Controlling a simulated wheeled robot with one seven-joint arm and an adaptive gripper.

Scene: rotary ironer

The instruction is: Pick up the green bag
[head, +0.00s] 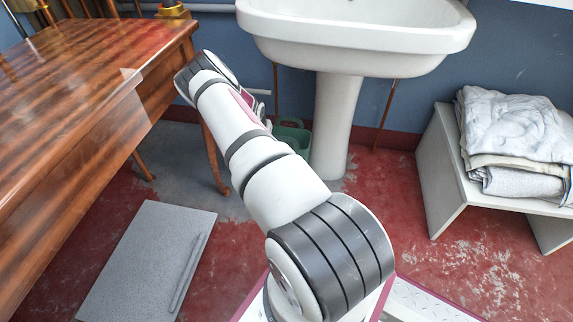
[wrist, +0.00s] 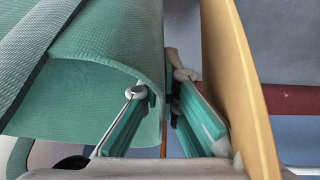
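The green bag (head: 292,136) is on the floor by the sink pedestal, partly hidden behind my arm in the head view. In the wrist view the bag (wrist: 100,75) fills much of the left side, with a ribbed surface, a curved edge and a darker strap at upper left. My gripper (wrist: 160,88) is at the bag's edge, its two teal-padded fingers apart. The left finger overlaps the bag in the picture, and the right finger is beyond its edge. I cannot tell whether either touches it. My gripper is hidden in the head view.
A tan panel (wrist: 240,80) stands close to the right finger. The white sink (head: 350,35) and its pedestal (head: 334,125) are near the arm. A wooden table (head: 90,95) is at left; a white bench (head: 440,170) holds folded cloths (head: 515,130). A grey slab (head: 140,260) lies on the floor.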

